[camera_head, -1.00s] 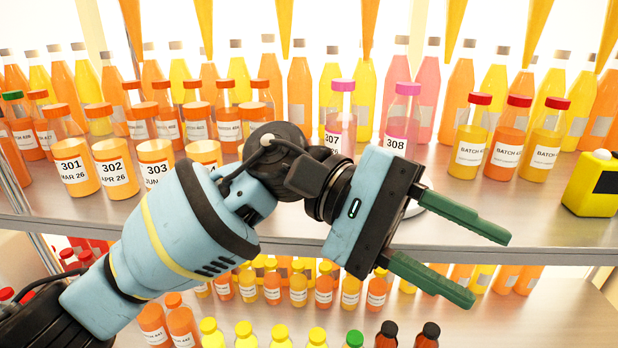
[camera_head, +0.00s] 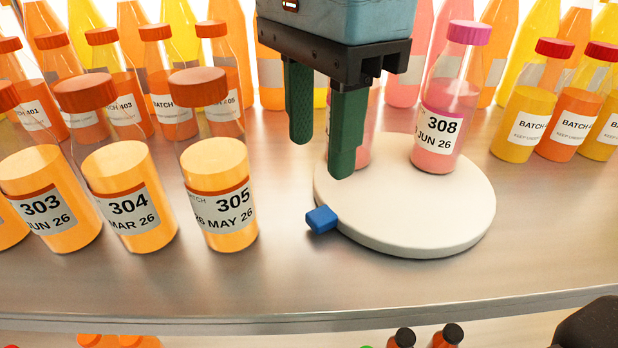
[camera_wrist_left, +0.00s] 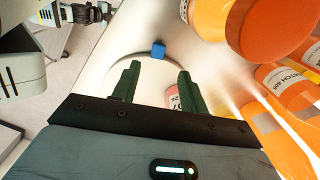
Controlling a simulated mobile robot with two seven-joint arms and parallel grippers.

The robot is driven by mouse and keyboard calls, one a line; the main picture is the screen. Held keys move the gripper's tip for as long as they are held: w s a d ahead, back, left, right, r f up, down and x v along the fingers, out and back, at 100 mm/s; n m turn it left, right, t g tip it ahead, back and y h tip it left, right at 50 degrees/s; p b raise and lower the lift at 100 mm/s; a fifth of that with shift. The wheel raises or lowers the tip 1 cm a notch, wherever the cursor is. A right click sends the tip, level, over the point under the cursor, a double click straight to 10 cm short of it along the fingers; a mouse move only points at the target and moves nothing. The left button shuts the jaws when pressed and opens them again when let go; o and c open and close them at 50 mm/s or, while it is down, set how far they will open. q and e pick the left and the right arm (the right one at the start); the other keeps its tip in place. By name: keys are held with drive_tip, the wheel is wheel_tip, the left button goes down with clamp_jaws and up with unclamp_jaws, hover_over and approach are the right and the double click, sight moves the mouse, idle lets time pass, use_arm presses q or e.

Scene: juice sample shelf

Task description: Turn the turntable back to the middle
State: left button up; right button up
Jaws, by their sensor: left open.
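The white round turntable (camera_head: 405,235) lies on the metal shelf, with a blue tab (camera_head: 321,218) on its front left rim. Pink bottle 308 (camera_head: 443,120) stands upright on it. Another pink bottle (camera_head: 364,140) stands on it, mostly hidden behind my left gripper (camera_head: 322,158). That gripper is open and empty, fingers pointing down, above the turntable's left side near the tab. In the left wrist view the blue tab (camera_wrist_left: 158,49) shows beyond the two fingertips (camera_wrist_left: 159,70), with the pale turntable (camera_wrist_left: 152,85) beneath. My right gripper is not seen.
Orange bottles 303 (camera_head: 48,200), 304 (camera_head: 128,200) and 305 (camera_head: 217,195) stand left of the turntable. Red-capped batch bottles (camera_head: 525,110) stand to its right, and taller bottles behind. The shelf's front strip (camera_head: 250,295) is clear.

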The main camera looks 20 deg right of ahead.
sight(319, 215)
use_arm(q)
drive_tip(key=shift+s+f, duration=0.1)
drive_tip(key=shift+f, duration=0.25)
wheel_tip(319, 215, down, 6)
drive_tip(key=shift+r, duration=0.1)
drive_tip(key=shift+f, duration=0.65)
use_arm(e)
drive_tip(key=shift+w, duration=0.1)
use_arm(q)
drive_tip(key=shift+c, duration=0.4)
clamp_jaws()
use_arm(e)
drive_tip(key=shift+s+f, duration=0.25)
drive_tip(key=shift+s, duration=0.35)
